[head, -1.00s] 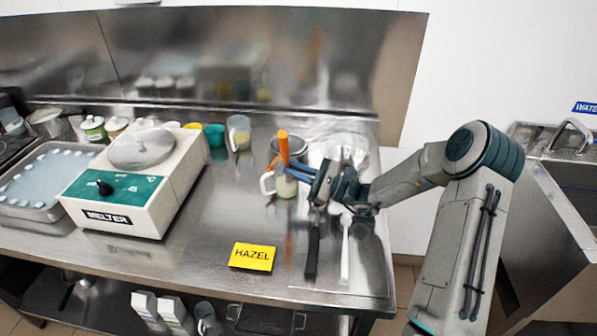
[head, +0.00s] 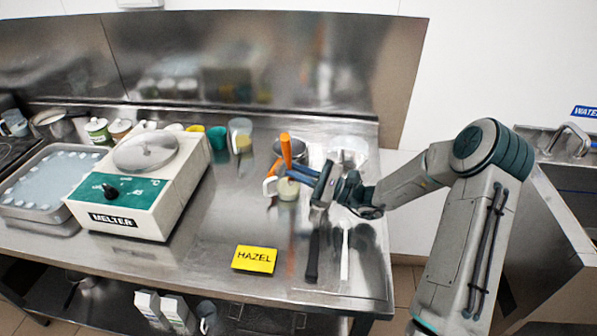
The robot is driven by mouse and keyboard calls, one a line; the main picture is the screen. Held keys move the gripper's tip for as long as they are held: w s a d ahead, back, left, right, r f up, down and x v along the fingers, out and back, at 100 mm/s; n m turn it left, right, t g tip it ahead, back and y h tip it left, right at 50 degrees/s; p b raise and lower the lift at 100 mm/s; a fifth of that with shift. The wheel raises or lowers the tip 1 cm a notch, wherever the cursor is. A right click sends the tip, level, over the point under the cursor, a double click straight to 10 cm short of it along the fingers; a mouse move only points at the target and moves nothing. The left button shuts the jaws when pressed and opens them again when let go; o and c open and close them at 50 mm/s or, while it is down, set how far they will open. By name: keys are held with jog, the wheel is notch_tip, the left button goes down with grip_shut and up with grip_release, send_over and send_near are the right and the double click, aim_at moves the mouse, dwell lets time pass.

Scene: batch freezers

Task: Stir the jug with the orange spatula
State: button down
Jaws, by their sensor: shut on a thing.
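The orange spatula (head: 286,149) stands nearly upright, with its lower end inside the jug (head: 288,189). The jug is pale, with a white handle on its left, and stands on the steel counter. My gripper (head: 289,169) reaches in from the right and is shut on the spatula above the jug's rim. The spatula's lower end is hidden by the jug. The jug's contents are hard to make out from here.
A melter (head: 137,184) stands left on the counter (head: 205,255). A yellow HAZEL card (head: 254,259) lies in front. A dark-handled tool (head: 312,255) and a white one (head: 345,253) lie near the front edge.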

jog(key=s+r+p, duration=0.3)
jog(key=r+p, duration=0.2)
jog(key=r, duration=0.2)
jog(key=shift+a+r+p, duration=0.2)
jog(key=shift+a+p, duration=0.05)
jog(key=shift+p, duration=0.05)
dwell(0.9)
notch_tip(320, 180, up, 5)
jog(key=p, duration=0.4)
jog(key=shift+s, duration=0.1)
dwell(0.4)
